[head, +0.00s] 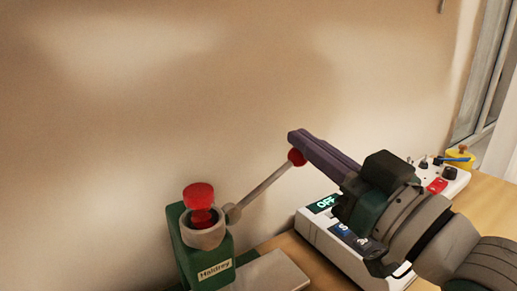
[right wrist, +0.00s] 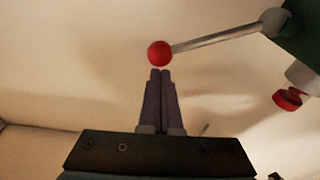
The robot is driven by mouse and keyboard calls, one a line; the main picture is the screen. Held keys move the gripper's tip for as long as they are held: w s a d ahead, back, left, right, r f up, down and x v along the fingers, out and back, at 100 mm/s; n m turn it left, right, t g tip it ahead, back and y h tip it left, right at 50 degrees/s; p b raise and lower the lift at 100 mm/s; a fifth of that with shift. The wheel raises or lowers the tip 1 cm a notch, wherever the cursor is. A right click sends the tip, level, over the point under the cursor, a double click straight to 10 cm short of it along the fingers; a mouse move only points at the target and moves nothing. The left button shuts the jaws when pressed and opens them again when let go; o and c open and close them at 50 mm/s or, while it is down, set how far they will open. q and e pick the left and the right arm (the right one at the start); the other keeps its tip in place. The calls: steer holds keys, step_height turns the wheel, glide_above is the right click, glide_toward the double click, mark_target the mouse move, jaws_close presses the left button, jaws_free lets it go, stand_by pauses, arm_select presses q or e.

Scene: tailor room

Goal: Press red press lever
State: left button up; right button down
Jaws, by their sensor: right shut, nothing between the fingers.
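The green press (head: 205,252) with a "Holdrey" label stands at the lower middle of the head view, with a red knob (head: 199,195) on top. Its grey lever (head: 262,188) slants up to the right and ends in a red ball (head: 297,157). My right gripper (head: 292,136) is shut and empty, its fingertips at the red ball, just above it in the head view. In the right wrist view the red ball (right wrist: 159,53) sits just beyond the closed fingertips (right wrist: 160,72); I cannot tell whether they touch. My left gripper is not in view.
A white device (head: 333,238) with an "OFF" display stands right of the press, under my right arm. Behind it are a white box with a red switch (head: 437,186) and a yellow container (head: 458,160). The wall is close behind the press.

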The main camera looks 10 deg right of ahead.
steer(key=shift+f, duration=0.15)
arm_select(q)
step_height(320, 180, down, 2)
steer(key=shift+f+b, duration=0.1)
steer(key=shift+b, duration=0.95)
arm_select(e)
steer(key=f+m, duration=0.1)
steer(key=m, duration=0.1)
steer(key=d+f+m+h, duration=0.1)
steer(key=f+m, duration=0.1)
steer(key=d+f+m, duration=0.1)
steer(key=f+m, duration=0.1)
steer(key=shift+w+d+f+m+h, duration=0.1)
steer(key=shift+w+f+m+h, duration=0.1)
steer(key=shift+w+m+h, duration=0.15)
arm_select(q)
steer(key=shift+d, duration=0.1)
arm_select(e)
steer(key=shift+r, duration=0.1)
step_height(320, 180, up, 4)
steer(key=p, duration=0.4)
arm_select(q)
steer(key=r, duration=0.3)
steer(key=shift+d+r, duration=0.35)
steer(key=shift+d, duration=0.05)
arm_select(e)
steer(key=d+v, duration=0.1)
steer(key=v, duration=0.8)
steer(key=shift+d+f, duration=0.25)
steer(key=shift+f, duration=0.2)
